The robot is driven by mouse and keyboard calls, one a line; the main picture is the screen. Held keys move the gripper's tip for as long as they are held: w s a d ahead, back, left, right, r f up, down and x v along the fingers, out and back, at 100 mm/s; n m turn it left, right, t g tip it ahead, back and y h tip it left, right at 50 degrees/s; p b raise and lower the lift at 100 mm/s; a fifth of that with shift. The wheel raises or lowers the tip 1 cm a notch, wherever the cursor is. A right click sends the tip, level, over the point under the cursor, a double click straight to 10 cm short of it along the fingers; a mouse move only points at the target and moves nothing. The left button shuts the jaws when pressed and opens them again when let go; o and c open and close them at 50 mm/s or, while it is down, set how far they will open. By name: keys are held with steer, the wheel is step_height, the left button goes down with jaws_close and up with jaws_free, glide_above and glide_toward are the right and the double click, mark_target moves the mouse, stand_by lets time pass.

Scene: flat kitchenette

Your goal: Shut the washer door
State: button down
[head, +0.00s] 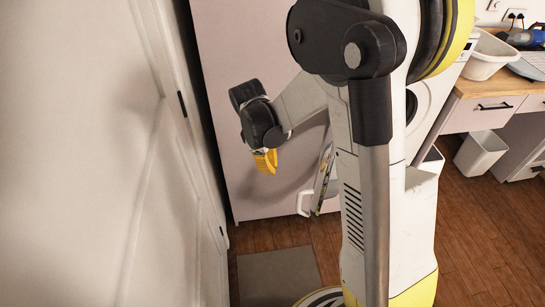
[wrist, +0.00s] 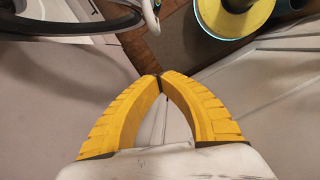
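A white appliance front, which looks like the washer (head: 432,98), stands behind my arm at centre right, mostly hidden. A dark arc of its round opening shows beside my column. In the wrist view a dark-rimmed round part, apparently the open washer door (wrist: 72,28), fills the top left. A white looped handle (head: 304,204) shows low in the head view, left of my column; I cannot tell surely whether it belongs to the door. My gripper (head: 266,162) points down, left of this handle and apart from it. Its yellow fingertips (wrist: 159,76) meet, with nothing between them.
A white panelled door (head: 90,150) stands close on the left. A pale tall cabinet (head: 235,110) is behind my gripper. A wood-topped counter (head: 490,86) with a white basin (head: 487,62) and a white bin (head: 480,155) are at right. A grey mat (head: 278,278) lies on the wooden floor.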

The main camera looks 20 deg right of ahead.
steer(key=s+d+f+b, duration=0.1)
steer(key=d+f+b, duration=0.1)
steer(key=f, duration=0.4)
steer(key=s+d+f+n+b, duration=0.1)
steer(key=d+f+b, duration=0.2)
steer(key=f, duration=0.3)
steer(key=shift+s+d+f+g, duration=0.15)
steer(key=shift+s+d+g, duration=0.1)
steer(key=shift+d+g, duration=0.15)
steer(key=shift+s+d, duration=0.1)
